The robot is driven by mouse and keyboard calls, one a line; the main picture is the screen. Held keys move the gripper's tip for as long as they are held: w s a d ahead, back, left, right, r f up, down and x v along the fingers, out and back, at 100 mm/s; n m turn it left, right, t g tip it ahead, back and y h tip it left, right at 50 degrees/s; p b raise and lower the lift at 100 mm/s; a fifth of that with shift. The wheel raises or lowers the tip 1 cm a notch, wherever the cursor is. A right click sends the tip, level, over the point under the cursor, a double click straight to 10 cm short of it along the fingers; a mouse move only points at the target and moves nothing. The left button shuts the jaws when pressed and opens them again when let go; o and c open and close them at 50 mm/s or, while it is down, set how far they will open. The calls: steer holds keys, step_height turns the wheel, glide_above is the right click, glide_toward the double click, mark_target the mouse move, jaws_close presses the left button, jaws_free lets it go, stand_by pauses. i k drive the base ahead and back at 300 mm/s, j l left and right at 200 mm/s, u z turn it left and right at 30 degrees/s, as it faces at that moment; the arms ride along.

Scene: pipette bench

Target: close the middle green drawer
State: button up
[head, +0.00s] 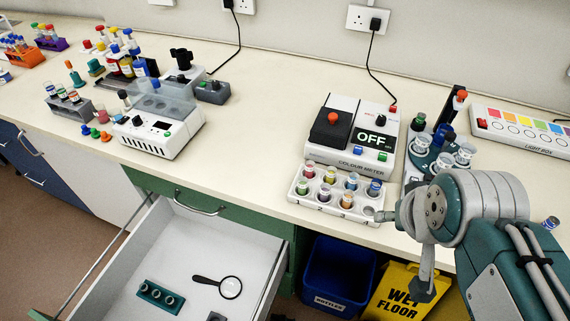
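The middle green drawer (182,245) is pulled out below a closed green drawer front (255,222) with a metal handle (200,207). Its white inside shows, and part of its green front (42,315) is at the lower left edge; the rest is cut off. In it lie a magnifying glass (230,287), a teal block with holes (160,297) and a small dark item (216,317). My gripper (408,245) is at the right, in front of the bench edge and well apart from the drawer. Its fingers are hard to make out, and I see nothing held.
A blue bin (338,273) and a yellow wet-floor sign (402,294) stand under the bench, right of the drawer. A white vial rack (325,212) sits near the bench edge beside my gripper. The colour meter (349,137) is behind it. Floor is clear at left.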

mark_target(172, 243)
steer(key=k, duration=0.5)
steer(key=k+u, duration=0.15)
steer(key=u, duration=1.15)
steer(key=i+j+u, duration=0.15)
steer(key=j+u, duration=0.2)
steer(key=i+j+u, duration=0.15)
steer(key=j+u, duration=0.5)
steer(key=j, duration=0.35)
